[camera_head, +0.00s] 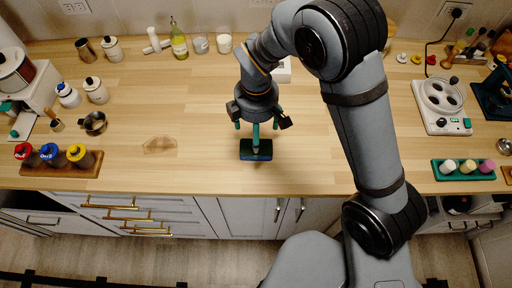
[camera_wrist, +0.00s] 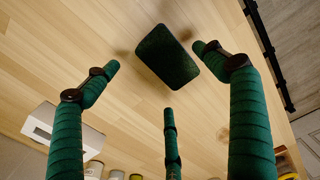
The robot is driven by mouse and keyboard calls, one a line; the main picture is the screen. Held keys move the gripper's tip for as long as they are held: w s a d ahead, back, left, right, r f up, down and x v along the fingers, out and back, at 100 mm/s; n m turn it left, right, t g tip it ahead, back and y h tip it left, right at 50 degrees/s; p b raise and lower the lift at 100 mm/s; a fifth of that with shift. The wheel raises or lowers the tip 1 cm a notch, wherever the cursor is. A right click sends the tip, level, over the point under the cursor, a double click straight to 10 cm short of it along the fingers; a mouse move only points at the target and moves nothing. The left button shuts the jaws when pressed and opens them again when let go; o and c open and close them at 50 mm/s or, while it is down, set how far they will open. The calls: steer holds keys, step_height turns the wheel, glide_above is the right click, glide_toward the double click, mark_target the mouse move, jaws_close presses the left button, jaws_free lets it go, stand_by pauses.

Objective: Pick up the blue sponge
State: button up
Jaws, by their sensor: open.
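The blue sponge (camera_head: 262,155) lies on the wooden counter near its front edge, in the middle of the head view. It is a dark block; in the wrist view the sponge (camera_wrist: 167,56) looks dark green with rounded corners. My gripper (camera_head: 256,132) points down right above it, and one finger hides part of it. In the wrist view my gripper (camera_wrist: 158,78) has its three green-wrapped fingers spread apart with nothing between them. The sponge shows beyond the fingertips, closest to the right one. I cannot tell whether any finger touches it.
A rack with red, blue and yellow-topped bottles (camera_head: 54,160) stands at the left. A green tray of small jars (camera_head: 464,169) and a white appliance (camera_head: 443,105) are at the right. A white box (camera_head: 284,75) is behind my gripper. The counter (camera_head: 190,115) around the sponge is clear.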

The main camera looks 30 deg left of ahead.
mark_target(266, 146)
steer(key=f, duration=0.2)
steer(key=f+p, duration=0.1)
steer(key=shift+s+d+f, duration=0.2)
steer(key=shift+s+f, duration=0.1)
steer(key=shift+f, duration=0.55)
steer(key=shift+c, duration=0.6)
steer(key=c, duration=0.7)
steer(key=shift+c, duration=0.3)
steer(key=shift+r, duration=0.1)
